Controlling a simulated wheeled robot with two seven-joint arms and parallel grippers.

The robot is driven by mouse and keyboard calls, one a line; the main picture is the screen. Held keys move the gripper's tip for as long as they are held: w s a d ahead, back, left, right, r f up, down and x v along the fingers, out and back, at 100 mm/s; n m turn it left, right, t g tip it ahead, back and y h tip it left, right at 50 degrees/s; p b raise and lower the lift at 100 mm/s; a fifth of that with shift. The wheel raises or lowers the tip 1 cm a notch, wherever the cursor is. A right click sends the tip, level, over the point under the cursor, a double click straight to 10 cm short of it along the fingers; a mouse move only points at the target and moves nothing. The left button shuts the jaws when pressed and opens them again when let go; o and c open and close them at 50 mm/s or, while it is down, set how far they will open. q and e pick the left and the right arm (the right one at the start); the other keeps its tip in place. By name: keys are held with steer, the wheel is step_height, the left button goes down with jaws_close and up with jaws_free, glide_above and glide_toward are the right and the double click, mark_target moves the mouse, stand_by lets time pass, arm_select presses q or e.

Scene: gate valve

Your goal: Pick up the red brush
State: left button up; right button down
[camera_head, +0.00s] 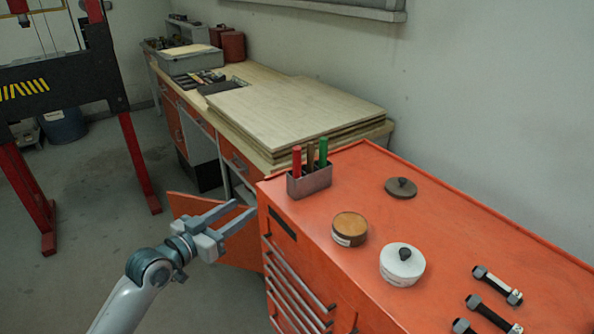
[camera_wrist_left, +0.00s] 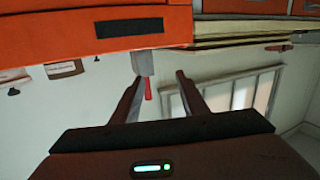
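The red brush (camera_head: 297,160) stands upright at the left end of a small grey metal holder (camera_head: 312,182), beside a brown handle (camera_head: 310,156) and a green handle (camera_head: 323,152). The holder sits on the near-left corner of the orange cabinet top. My left gripper (camera_head: 243,209) is open and empty, to the left of the cabinet and lower than the holder, apart from the brush. In the left wrist view, which is upside down, the red brush (camera_wrist_left: 148,90) hangs from the holder (camera_wrist_left: 143,63) and appears between my open fingers (camera_wrist_left: 158,77). My right gripper is not in view.
The orange cabinet (camera_head: 365,172) also carries a brown round tin (camera_head: 349,229), a white lidded tin (camera_head: 402,265), a dark lid (camera_head: 401,187) and several bolts (camera_head: 497,285). A wooden workbench (camera_head: 290,115) stands behind. The floor at left is open up to a red-legged press (camera_head: 138,160).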

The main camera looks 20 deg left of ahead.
arm_select(q)
step_height(320, 180, up, 7)
steer(key=s+d+m+h, duration=0.1)
steer(key=s+d+h, duration=0.1)
steer(key=shift+s+d+m+t, duration=0.2)
steer(key=shift+d+m+t, duration=0.1)
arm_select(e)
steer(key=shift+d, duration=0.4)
arm_select(q)
steer(key=shift+r, duration=0.1)
steer(key=shift+w, duration=0.1)
steer(key=p, duration=0.4)
glide_toward(296, 150)
step_height(296, 150, down, 4)
steer(key=w+d, duration=0.1)
steer(key=w, duration=0.2)
steer(key=shift+r, duration=0.25)
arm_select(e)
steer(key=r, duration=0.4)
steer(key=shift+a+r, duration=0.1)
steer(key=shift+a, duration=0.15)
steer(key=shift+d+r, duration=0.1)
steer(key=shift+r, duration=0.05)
